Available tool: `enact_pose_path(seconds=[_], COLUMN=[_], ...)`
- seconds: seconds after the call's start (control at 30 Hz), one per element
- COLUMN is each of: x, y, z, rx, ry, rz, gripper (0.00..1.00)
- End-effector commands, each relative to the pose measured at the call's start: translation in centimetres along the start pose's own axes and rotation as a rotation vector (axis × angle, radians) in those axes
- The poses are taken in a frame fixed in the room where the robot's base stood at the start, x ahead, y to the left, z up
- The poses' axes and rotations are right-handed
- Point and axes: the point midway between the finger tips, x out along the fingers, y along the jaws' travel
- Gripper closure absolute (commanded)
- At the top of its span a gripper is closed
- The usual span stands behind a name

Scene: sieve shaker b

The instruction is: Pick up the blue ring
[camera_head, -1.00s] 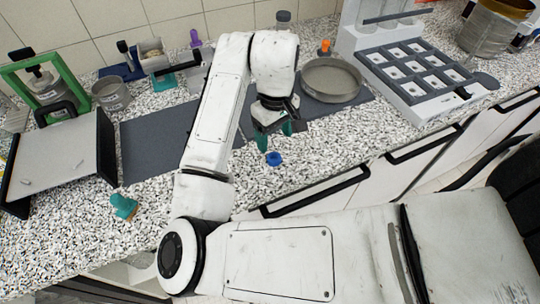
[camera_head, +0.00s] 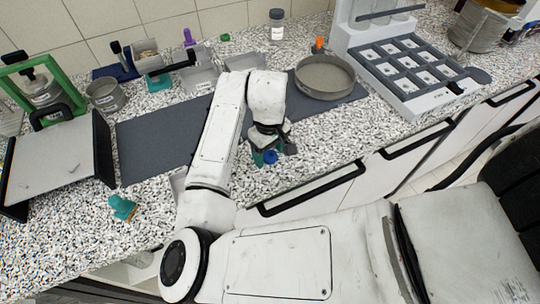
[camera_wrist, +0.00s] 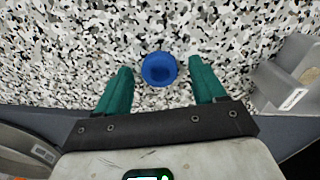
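The blue ring (camera_head: 270,157) lies on the speckled counter near its front edge. My gripper (camera_head: 263,158) is low over the counter, close to the ring. Its two green fingers are spread wide apart in the wrist view (camera_wrist: 160,82), with nothing between their pads. I cannot tell the exact height of the fingertips over the counter.
A dark mat (camera_head: 150,137) lies behind, with a round sieve (camera_head: 325,76) at its right. A grey tray with cups (camera_head: 412,68) stands at the right. A green-and-orange piece (camera_head: 122,207) lies front left. The counter's front edge with black handles (camera_head: 311,189) is close.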

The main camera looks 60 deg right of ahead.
Motion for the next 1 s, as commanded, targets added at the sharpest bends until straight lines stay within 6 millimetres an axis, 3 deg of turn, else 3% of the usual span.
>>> enact_pose_path(seconds=[0.07,0.6,1.0], x=[-0.02,-0.06,-0.97], y=[0.00,-0.01,0.01], z=[0.00,-0.01,-0.07], rx=[0.000,0.000,0.000], ry=[0.000,0.000,0.002], rz=[0.000,0.000,0.000], gripper=[0.39,0.89,0.89])
